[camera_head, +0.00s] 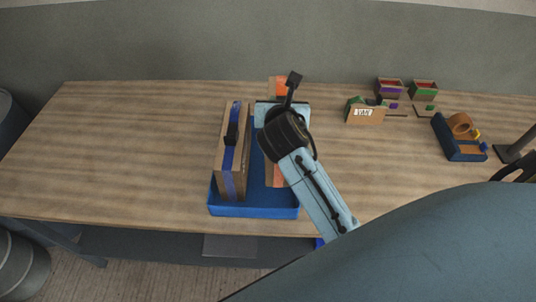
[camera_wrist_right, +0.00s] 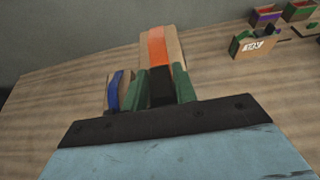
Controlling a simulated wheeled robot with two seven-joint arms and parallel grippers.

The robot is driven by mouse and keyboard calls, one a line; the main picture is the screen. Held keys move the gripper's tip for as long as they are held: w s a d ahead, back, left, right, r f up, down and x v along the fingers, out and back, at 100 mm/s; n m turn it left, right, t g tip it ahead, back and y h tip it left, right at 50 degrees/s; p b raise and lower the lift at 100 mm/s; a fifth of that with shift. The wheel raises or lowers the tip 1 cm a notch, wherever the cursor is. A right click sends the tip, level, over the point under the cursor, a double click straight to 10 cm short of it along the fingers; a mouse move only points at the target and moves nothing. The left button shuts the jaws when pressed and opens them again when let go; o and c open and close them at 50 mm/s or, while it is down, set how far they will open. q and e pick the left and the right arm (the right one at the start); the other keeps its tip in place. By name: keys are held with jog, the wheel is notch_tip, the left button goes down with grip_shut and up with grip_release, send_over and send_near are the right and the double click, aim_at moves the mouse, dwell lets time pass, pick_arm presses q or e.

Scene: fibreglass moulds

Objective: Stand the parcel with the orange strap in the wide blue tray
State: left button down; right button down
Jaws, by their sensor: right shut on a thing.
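The wide blue tray (camera_head: 253,211) sits near the table's front edge. A cardboard parcel with a blue strap (camera_head: 233,160) and a black handle stands on edge in its left part; it also shows in the right wrist view (camera_wrist_right: 115,90). The parcel with the orange strap (camera_head: 274,178) is upright, over or in the tray's right part. I cannot tell whether it touches the tray floor. My right gripper (camera_wrist_right: 160,90) is shut on this parcel at its dark handle, between green fingers. My wrist hides much of the parcel in the head view. My left gripper is out of view.
On the table's right are a small labelled box (camera_head: 365,115), a purple-marked bin (camera_head: 389,89), a green-marked bin (camera_head: 424,90), a blue tape dispenser (camera_head: 458,145) and a dark stand (camera_head: 517,148). The table's left side is clear.

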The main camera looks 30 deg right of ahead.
jog(key=shift+w+f, duration=0.15)
jog(key=shift+w, duration=0.15)
notch_tip(320, 180, down, 9)
jog(key=shift+s+f+b, duration=0.1)
jog(key=shift+f+b, duration=0.1)
jog(key=shift+b, duration=0.7)
jog(key=c, duration=1.1)
grip_release()
jog(key=shift+f, duration=0.2)
